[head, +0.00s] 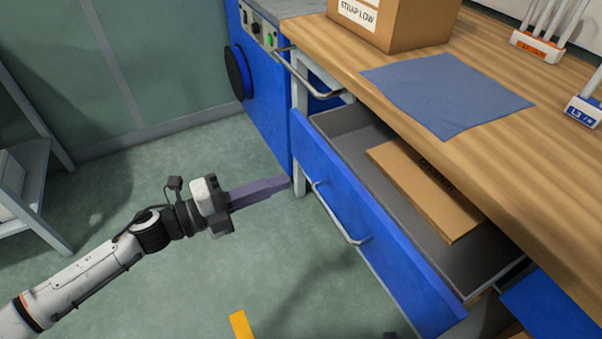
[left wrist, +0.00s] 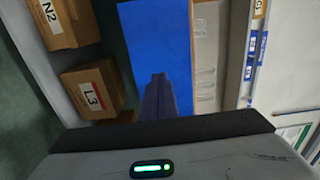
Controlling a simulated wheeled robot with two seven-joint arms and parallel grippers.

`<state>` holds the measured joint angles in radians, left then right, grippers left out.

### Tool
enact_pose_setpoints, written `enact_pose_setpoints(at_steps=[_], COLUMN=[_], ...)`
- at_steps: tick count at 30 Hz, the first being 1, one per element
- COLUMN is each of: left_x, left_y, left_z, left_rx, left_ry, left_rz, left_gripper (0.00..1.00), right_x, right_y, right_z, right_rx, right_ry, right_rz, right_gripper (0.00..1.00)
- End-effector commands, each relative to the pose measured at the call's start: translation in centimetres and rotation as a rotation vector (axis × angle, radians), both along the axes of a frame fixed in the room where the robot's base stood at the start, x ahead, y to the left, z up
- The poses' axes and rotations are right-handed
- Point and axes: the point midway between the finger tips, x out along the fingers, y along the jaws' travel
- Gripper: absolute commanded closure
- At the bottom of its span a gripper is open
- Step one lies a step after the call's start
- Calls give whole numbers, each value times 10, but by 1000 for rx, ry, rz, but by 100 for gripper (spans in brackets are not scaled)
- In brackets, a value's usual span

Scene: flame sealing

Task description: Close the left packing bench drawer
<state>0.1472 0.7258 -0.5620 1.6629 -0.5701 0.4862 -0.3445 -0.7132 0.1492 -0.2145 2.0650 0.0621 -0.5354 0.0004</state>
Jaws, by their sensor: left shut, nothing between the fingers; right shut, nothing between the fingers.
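The left packing bench drawer stands open under the wooden bench top. Its blue front (head: 375,240) has a metal bar handle (head: 340,213). A flat brown cardboard piece (head: 425,190) lies in its grey tray.
A blue machine (head: 262,100) with a metal rail adjoins the bench at the left. A cardboard box (head: 395,22) and a blue cloth (head: 447,92) lie on the bench top (head: 510,150). Another blue drawer front (head: 550,305) is at lower right. The green floor (head: 140,190) is open.

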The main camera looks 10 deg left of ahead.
Motion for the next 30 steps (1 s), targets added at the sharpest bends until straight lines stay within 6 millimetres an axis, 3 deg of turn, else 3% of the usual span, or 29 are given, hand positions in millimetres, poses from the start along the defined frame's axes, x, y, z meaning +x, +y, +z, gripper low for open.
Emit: enact_pose_setpoints(at_steps=[6,12,30], left_x=[24,34,40], left_y=[-33,-47,-48], left_z=[1,0,0], left_rx=[-3,-3,-3], left_ry=[0,2,3], left_rz=[1,1,18], left_gripper=[100,100,100], right_x=[1,2,4], right_y=[-1,-1,-1], right_z=[-1,-2,0], right_rx=[-1,-1,2], right_ry=[-1,-3,-5], right_rz=[-2,-2,-7], right_gripper=[100,100,100])
